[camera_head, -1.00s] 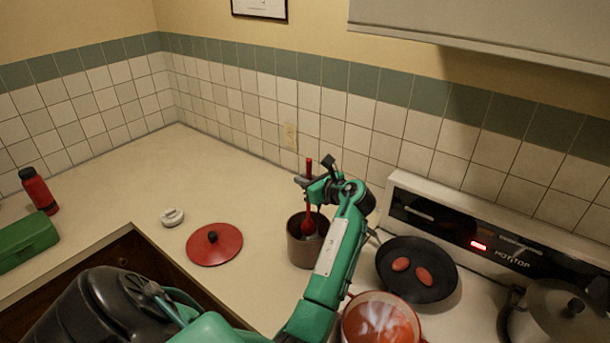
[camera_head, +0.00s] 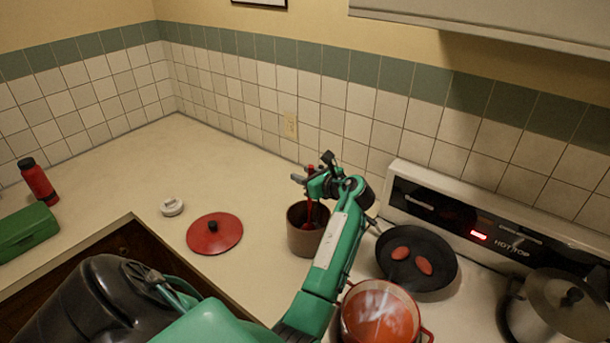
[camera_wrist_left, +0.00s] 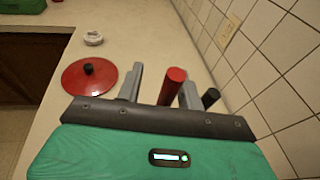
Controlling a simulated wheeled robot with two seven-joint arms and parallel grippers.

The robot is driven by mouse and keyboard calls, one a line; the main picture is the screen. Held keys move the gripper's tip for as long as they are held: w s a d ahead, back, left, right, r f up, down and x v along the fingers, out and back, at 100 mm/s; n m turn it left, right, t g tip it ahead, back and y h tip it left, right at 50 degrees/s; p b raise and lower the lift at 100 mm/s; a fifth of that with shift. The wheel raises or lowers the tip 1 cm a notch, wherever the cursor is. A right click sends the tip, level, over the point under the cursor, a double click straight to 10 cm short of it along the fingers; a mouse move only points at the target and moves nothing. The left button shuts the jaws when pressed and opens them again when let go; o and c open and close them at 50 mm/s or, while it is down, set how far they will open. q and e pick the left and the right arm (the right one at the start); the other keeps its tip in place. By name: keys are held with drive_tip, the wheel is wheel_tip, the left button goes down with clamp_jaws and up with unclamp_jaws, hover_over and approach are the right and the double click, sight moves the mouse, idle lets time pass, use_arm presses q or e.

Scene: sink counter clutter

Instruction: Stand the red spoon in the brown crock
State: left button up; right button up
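The red spoon (camera_head: 309,214) stands in the brown crock (camera_head: 305,240), its lower end hidden inside. My left gripper (camera_head: 311,172) is above the crock, around the upper part of the handle. In the left wrist view the red handle (camera_wrist_left: 172,86) rises between the two grey fingers of the left gripper (camera_wrist_left: 160,90). The fingers are spread, with a clear gap on the handle's left; it is close to the right finger, and I cannot tell if they touch. My right gripper is not in view.
A red lid (camera_head: 215,233) and a small white object (camera_head: 171,207) lie left of the crock. A pan (camera_head: 440,275) and a red pot (camera_head: 381,318) are to its right. A dark rod end (camera_wrist_left: 211,97) shows beside the right finger. The back counter is clear.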

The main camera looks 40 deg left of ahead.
use_arm(q)
drive_tip(key=shift+d, duration=0.1)
drive_tip(key=b+v, duration=0.5)
drive_tip(key=v, duration=0.8)
drive_tip(key=shift+d+r, duration=0.15)
drive_tip(key=shift+d, duration=0.15)
idle(0.4)
